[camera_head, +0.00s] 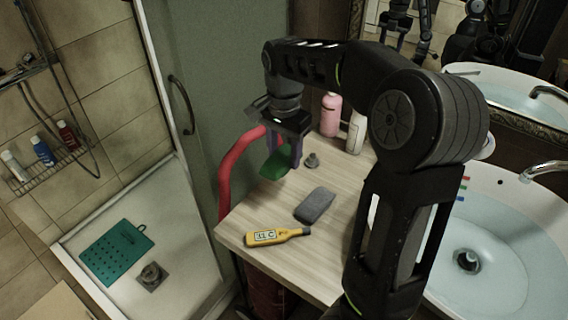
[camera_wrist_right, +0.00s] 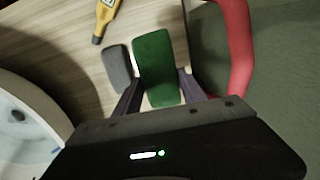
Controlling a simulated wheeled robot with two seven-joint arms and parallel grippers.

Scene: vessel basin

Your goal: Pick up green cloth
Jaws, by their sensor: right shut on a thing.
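The green cloth (camera_head: 275,165) is a folded green pad held at my right gripper (camera_head: 285,155), near the left side of the wooden counter. In the right wrist view the green cloth (camera_wrist_right: 157,68) lies between the two fingers of my right gripper (camera_wrist_right: 158,88). The gripper is shut on it. In the head view the cloth appears tilted; whether it touches the counter is hard to tell. My left gripper does not show in either view.
On the wooden counter (camera_head: 255,222) are a grey sponge (camera_head: 314,205), a yellow thermometer-like tool (camera_head: 277,236), a small grey stopper (camera_head: 312,160), a pink bottle (camera_head: 330,114) and a white bottle (camera_head: 355,132). A red hose (camera_head: 229,172) curves along the left edge. A basin (camera_head: 490,290) is at right.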

